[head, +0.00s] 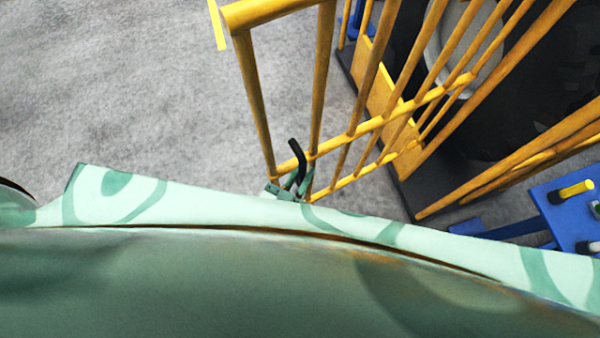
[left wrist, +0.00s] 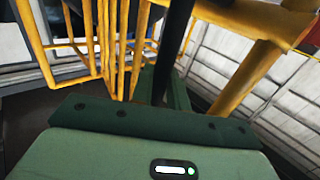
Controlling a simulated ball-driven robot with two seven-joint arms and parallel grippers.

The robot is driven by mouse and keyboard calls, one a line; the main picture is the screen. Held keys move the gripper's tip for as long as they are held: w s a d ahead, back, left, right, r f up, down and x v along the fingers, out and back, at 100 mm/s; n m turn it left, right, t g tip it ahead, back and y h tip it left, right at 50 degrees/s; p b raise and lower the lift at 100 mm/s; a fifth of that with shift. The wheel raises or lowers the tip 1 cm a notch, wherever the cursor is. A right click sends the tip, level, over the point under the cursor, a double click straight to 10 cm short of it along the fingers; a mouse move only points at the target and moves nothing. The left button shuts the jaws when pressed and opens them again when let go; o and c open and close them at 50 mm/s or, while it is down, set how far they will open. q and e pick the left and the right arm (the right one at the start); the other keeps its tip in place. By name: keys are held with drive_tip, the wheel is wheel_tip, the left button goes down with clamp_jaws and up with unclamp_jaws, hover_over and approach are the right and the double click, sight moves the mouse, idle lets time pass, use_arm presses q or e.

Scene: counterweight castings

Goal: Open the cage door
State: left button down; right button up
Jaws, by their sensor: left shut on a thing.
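The cage door (head: 318,80) is a yellow-orange barred gate in the upper middle of the head view. A black bent handle (head: 297,155) sticks up at its near lower part. My left gripper (head: 291,187), pale green, is at the handle's lower end and shut on it; my own green body hides part of the gripper. In the left wrist view the black handle (left wrist: 177,45) rises from between the green fingers (left wrist: 165,88), with yellow bars on both sides. I cannot tell the door's exact angle. My right gripper is not in view.
A blue fixture (head: 570,215) with a yellow peg stands at the right edge. Grey floor (head: 130,80) is clear at the left.

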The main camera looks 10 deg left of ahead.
use_arm(q)
drive_tip(key=c, duration=1.4)
unclamp_jaws()
drive_tip(key=shift+c, duration=0.2)
drive_tip(key=shift+w+d, duration=0.1)
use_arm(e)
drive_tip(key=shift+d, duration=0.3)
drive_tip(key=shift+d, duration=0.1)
